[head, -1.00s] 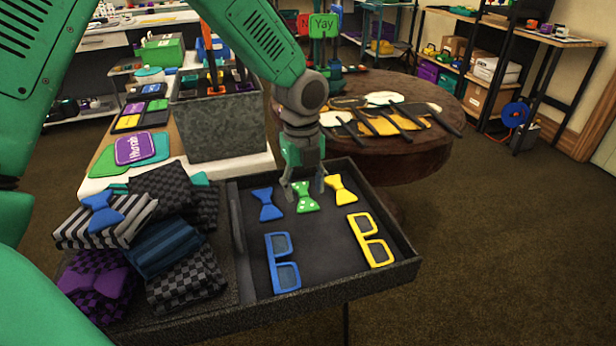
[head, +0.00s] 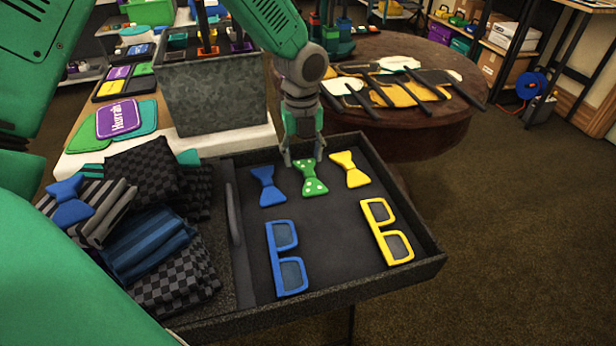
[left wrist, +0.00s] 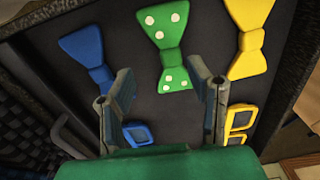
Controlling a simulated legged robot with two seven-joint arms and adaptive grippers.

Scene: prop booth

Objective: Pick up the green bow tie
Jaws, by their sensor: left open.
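The green bow tie with white dots (head: 311,178) lies in the dark tray (head: 330,225) between a blue bow tie (head: 267,187) and a yellow bow tie (head: 349,169). My left gripper (head: 304,161) is open and empty, just behind and apparently above the green tie. In the left wrist view, the green bow tie (left wrist: 172,46) shows beyond the gap between the open fingers (left wrist: 160,78). The fingers do not hold it. The exact height of the fingertips over the tray is hard to tell. My right gripper is out of view.
Blue glasses (head: 287,258) and yellow glasses (head: 387,232) lie nearer in the tray. Folded cloths (head: 148,245) fill its left side, one topped by another blue bow tie (head: 70,200). A grey bin (head: 212,95) and a round brown table (head: 350,115) stand behind.

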